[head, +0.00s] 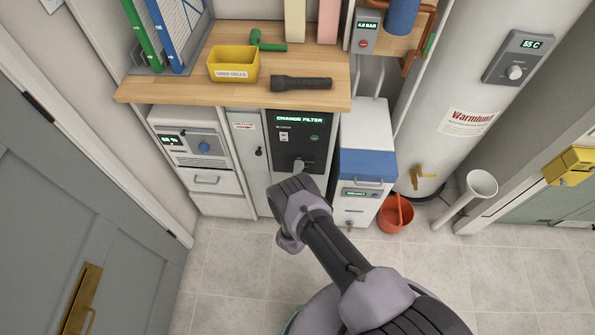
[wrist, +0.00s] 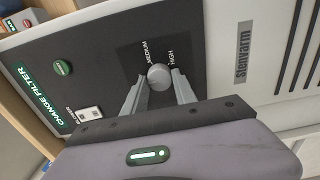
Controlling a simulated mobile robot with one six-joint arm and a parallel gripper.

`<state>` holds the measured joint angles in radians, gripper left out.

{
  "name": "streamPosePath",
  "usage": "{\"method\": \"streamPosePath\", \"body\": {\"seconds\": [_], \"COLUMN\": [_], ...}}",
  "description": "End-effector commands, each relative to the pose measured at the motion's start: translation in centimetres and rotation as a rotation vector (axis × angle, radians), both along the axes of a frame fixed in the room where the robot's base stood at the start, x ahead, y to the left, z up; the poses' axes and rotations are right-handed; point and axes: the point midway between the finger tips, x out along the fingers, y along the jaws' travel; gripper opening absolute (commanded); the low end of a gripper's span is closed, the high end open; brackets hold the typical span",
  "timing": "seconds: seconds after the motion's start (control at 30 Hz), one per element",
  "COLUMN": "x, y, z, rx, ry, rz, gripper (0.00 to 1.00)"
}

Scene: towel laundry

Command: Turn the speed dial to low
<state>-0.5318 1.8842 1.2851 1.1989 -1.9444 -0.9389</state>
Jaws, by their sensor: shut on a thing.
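The speed dial (wrist: 159,76) is a round grey knob on the black front panel of a unit (head: 302,150) under the wooden worktop. In the wrist view, the words MEDIUM and HIGH show beside the dial; any LOW label is hidden. My gripper (wrist: 158,84) is shut on the dial, with one finger on each side of it. In the head view, my arm reaches to the panel, and my wrist covers the lower part of the unit. I cannot tell where the dial points.
The unit's display (head: 299,119) reads CHANGE FILTER, with a green button (wrist: 63,68) near it. A flashlight (head: 301,84) and a yellow bin (head: 233,65) are on the worktop (head: 190,88) above. A blue-and-white unit (head: 367,165) stands close on the right.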

Motion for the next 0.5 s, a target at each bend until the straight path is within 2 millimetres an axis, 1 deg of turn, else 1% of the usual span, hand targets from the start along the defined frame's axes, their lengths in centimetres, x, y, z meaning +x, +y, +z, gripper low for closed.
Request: {"method": "streamPosePath", "body": {"seconds": [0.2, 0.23, 0.3, 0.33, 0.5], "x": [-0.10, -0.10, -0.09, -0.08, -0.04], "y": [-0.10, -0.10, -0.09, -0.08, -0.04], "z": [-0.15, -0.15, -0.13, -0.12, -0.06], "rx": [-0.002, -0.002, -0.001, -0.001, 0.000], "ry": [0.003, 0.003, 0.003, 0.003, 0.001], "rz": [-0.001, -0.001, -0.001, -0.001, -0.001], "gripper": [0.00, 0.37, 0.51, 0.55, 0.55]}}
